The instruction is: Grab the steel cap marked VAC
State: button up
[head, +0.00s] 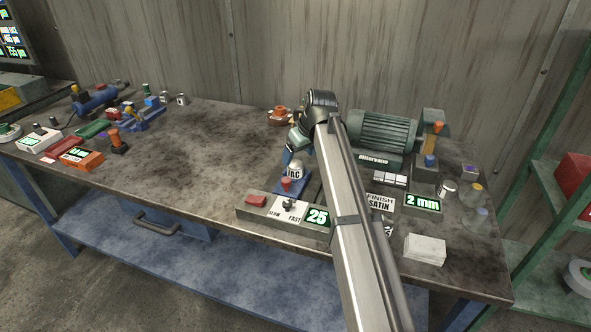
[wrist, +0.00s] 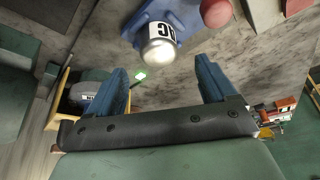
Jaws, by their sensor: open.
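The steel cap marked VAC (head: 294,171) is a small domed metal piece with a white label. It stands on a blue base (head: 289,189) behind the control box, left of my arm. In the wrist view the cap (wrist: 159,51) is at top centre, its label partly cut off, on the blue base (wrist: 178,17). My gripper (wrist: 165,78) is open, its two blue fingers apart with nothing between them. The cap lies just beyond the fingertips, between their lines. In the head view my gripper (head: 291,156) is partly hidden by my arm, close to the cap.
A red knob (head: 287,184) stands beside the cap. The control box (head: 268,213) with a green 25 display is in front. A green motor (head: 383,134) is behind at right. White blocks (head: 425,249) lie at front right. The bench middle (head: 190,150) is clear.

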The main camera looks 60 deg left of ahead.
aim_at(296, 163)
jog(key=shift+x, duration=2.7)
jog(key=shift+w+d, duration=0.1)
jog(key=shift+c, duration=0.3)
jog(key=c, duration=1.3)
